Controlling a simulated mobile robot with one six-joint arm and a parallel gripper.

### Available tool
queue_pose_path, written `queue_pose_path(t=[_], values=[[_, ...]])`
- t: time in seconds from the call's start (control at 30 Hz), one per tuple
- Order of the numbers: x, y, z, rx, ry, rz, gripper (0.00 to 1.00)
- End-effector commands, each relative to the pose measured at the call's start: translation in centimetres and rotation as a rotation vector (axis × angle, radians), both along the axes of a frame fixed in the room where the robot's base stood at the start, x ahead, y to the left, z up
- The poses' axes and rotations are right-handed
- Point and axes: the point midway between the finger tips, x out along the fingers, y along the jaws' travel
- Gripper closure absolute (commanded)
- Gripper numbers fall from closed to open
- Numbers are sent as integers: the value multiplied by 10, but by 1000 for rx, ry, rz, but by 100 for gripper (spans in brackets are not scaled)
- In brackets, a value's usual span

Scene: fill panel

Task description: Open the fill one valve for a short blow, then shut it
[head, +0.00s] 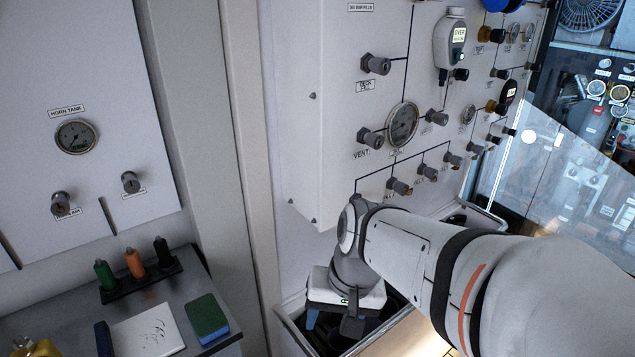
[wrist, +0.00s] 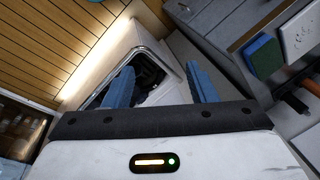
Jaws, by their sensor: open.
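The white fill panel (head: 335,110) is in the upper middle of the head view. A row of small grey valve knobs runs along its lower part, the nearest knob (head: 400,187) at the left end. Their labels are too small to read, so I cannot tell which is fill one. My gripper (head: 333,324) is below the panel, pointing down over a dark open bin (head: 287,322), apart from every valve. In the wrist view its two blue fingers (wrist: 160,82) are spread with nothing between them. The panel valves do not show there.
A large gauge (head: 403,124) and a knob labelled VENT (head: 371,138) are higher on the panel. A hand-held meter reading OVER (head: 450,42) hangs above. At lower left, a bench holds a green sponge (head: 207,318), white pad (head: 148,331) and several markers. A clear sheet (head: 545,160) stands at right.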

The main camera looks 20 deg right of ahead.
Motion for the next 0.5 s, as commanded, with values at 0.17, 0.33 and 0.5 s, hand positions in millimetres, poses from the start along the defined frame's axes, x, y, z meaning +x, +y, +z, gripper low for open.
queue_pose_path(t=[0.17,0.33,0.5], values=[[28,10,-14,419,238,-540,48],[85,-9,-5,883,424,-1043,48],[144,-79,8,1378,534,-1449,48]])
